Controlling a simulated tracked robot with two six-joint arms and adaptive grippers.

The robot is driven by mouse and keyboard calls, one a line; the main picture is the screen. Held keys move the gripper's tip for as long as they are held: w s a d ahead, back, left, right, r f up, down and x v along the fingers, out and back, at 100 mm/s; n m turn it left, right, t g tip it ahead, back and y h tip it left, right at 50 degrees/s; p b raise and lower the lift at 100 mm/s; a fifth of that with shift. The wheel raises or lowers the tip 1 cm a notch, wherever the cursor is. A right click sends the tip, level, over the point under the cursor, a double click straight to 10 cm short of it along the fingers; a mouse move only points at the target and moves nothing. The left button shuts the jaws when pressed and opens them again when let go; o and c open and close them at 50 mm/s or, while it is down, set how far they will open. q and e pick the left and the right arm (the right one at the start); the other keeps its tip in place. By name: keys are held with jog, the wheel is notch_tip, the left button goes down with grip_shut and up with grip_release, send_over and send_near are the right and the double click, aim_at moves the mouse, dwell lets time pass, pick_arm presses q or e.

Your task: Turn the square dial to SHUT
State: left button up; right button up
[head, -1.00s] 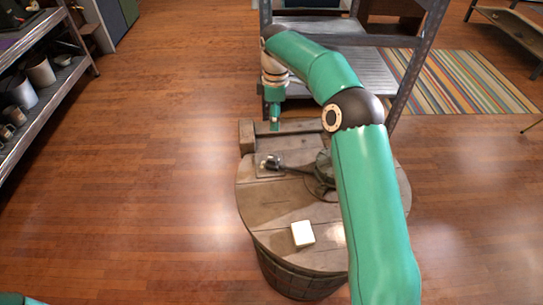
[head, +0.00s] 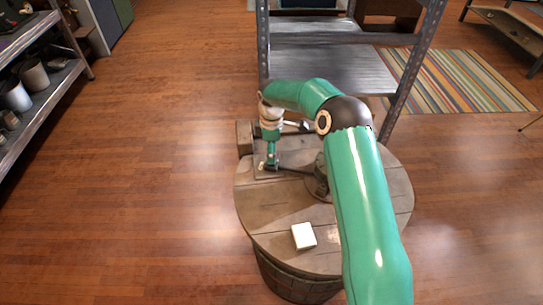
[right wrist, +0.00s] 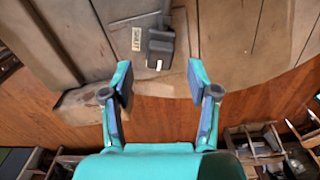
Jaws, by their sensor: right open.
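The square dial (right wrist: 160,48) is a dark block on a wooden surface, with a white mark on its edge nearest my gripper in the right wrist view. A pale SHUT label (right wrist: 136,38) lies just left of it, so the mark does not face the label. My right gripper (right wrist: 158,72) is open and empty, its fingertips apart and short of the dial in that view. In the head view my right gripper (head: 271,162) is pointed down over the dial's spot and largely hides it. I cannot tell if it touches. My left gripper is not in view.
The dial is on a round wooden barrel top (head: 255,215). A white box (head: 304,236) lies toward its front. A metal shelf unit (head: 335,70) stands behind, another shelf (head: 40,85) with pots at left. Wood floor between is clear.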

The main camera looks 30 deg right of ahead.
jog(key=shift+f, duration=1.65)
grip_shut()
